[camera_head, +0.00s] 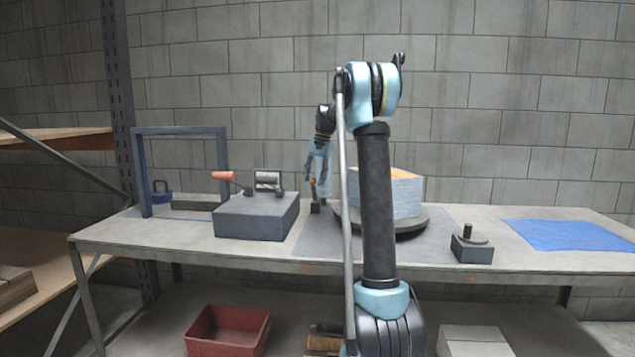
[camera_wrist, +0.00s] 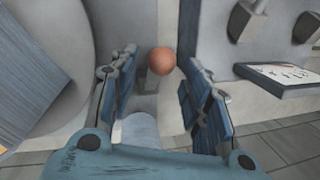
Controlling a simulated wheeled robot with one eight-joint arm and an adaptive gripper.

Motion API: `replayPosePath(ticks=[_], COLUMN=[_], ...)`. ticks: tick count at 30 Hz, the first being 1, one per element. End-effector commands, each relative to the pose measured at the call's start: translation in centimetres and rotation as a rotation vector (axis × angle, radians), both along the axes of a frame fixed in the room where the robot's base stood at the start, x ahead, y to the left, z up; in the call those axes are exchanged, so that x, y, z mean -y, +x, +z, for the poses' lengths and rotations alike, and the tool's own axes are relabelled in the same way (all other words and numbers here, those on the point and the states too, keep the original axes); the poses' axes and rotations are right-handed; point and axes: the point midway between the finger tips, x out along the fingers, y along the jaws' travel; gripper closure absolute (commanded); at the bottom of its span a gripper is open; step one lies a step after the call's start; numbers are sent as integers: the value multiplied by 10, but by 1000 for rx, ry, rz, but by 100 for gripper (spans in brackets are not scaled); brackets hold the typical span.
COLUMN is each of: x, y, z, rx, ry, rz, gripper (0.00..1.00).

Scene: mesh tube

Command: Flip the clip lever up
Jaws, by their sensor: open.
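The clip lever's orange ball knob (camera_wrist: 161,61) sits between the two fingers of my gripper (camera_wrist: 157,88) in the wrist view, toward their tips. In the camera_head view the reddish knob (camera_head: 313,182) shows above a small dark base (camera_head: 315,207) on the table, left of the round plate. My gripper (camera_head: 317,176) points down there with its fingers open around or just above the knob. I cannot tell whether a finger touches it. The lever's shaft is mostly hidden beneath the knob, so its tilt is unclear.
A round dark plate (camera_head: 408,228) carrying a pale block (camera_head: 407,196) stands close right of the clip. A small post block (camera_head: 471,249) and blue sheet (camera_head: 566,235) lie farther right. A blue frame (camera_head: 140,172) stands far left.

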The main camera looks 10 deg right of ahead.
Motion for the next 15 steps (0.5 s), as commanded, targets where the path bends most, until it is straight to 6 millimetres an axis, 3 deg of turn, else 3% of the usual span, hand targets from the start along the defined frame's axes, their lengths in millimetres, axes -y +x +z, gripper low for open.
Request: replayPosePath(ticks=[15], x=[18], y=[1], z=[85], rx=[0], ry=[0], rz=[-1], gripper=[56])
